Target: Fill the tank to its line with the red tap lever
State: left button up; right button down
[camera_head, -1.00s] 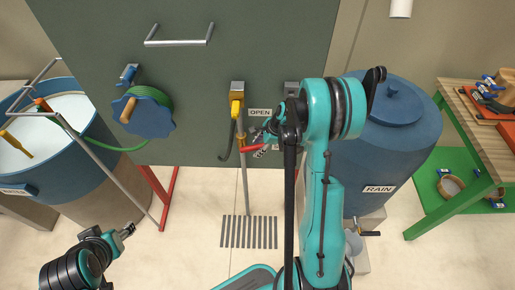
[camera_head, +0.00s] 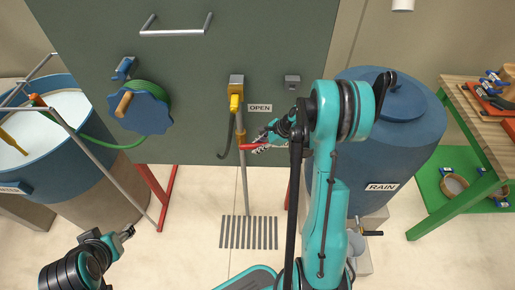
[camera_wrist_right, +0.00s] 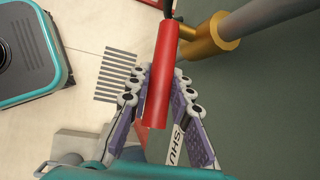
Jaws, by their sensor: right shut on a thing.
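The red tap lever (camera_head: 253,146) sticks out to the right from a brass valve on the grey standpipe, below the OPEN label (camera_head: 260,108). My right gripper (camera_head: 263,144) is at the lever. In the right wrist view the red lever (camera_wrist_right: 162,75) lies between the fingers of my right gripper (camera_wrist_right: 161,82), which are shut on it. A SHUT label (camera_wrist_right: 177,146) shows partly behind them. The open blue tank (camera_head: 45,145) at the left holds pale water; its fill line cannot be made out. My left gripper (camera_head: 128,232) hangs empty at the lower left, its opening unclear.
A green hose (camera_head: 110,145) runs from the reel (camera_head: 142,112) to the tank. The yellow tap (camera_head: 235,103) is above the lever. A floor drain (camera_head: 248,232) lies below. The RAIN barrel (camera_head: 410,145) and a workbench (camera_head: 455,95) stand right.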

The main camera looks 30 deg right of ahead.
jog(key=shift+d+f+t+y+b, duration=0.1)
jog(key=shift+f+t+y+b, duration=0.3)
jog(key=shift+f+y+b, duration=0.45)
jog(key=shift+r+b, duration=0.15)
jog(key=shift+b, duration=0.15)
pick_arm(q)
notch_tip(320, 180, down, 3)
jog(key=shift+f, duration=0.2)
pick_arm(e)
jog(key=c, duration=1.3)
grip_release()
jog(key=shift+c, duration=0.2)
jog(key=shift+r, duration=0.1)
jog(key=v, duration=1.2)
